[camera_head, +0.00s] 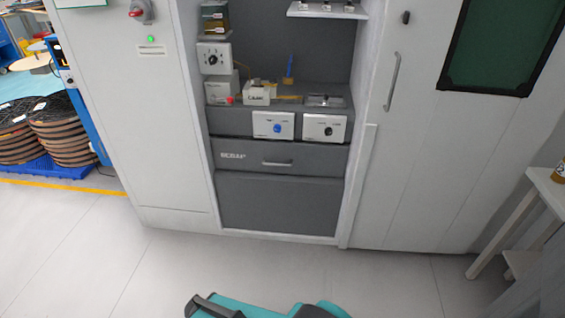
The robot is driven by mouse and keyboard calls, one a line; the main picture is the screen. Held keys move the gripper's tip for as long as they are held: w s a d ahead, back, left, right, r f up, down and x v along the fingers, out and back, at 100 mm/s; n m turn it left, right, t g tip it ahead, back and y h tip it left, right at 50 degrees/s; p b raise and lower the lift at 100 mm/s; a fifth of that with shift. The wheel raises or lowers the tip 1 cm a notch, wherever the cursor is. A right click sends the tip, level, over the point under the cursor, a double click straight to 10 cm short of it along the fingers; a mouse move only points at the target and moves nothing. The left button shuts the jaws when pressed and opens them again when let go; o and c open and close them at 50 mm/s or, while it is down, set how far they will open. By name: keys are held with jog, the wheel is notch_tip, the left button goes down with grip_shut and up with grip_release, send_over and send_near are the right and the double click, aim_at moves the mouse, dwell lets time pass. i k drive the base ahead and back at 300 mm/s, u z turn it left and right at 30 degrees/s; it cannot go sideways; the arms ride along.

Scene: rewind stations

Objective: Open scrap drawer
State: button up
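The scrap drawer (320,160) is a grey front in the recessed middle bay of a white cabinet. It carries a white label (232,156), which seems to read "SCRAP", and a light horizontal handle (277,163). The drawer front looks flush with the panel, so it appears shut. Nothing touches the handle. My gripper is not in view. A teal and dark grey part of my own body shows at the bottom edge, on the floor side well below the drawer.
Above the drawer are two white knob panels (273,125) and a cluttered shelf. A tall door with a handle (392,81) stands right. A white side table (545,185) is at the far right. Reels (58,130) stand at left. The floor (290,265) before the bay is clear.

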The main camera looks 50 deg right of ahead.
aim_at(230, 153)
jog(key=z, duration=0.45)
jog(key=i, duration=1)
jog(key=z, duration=0.15)
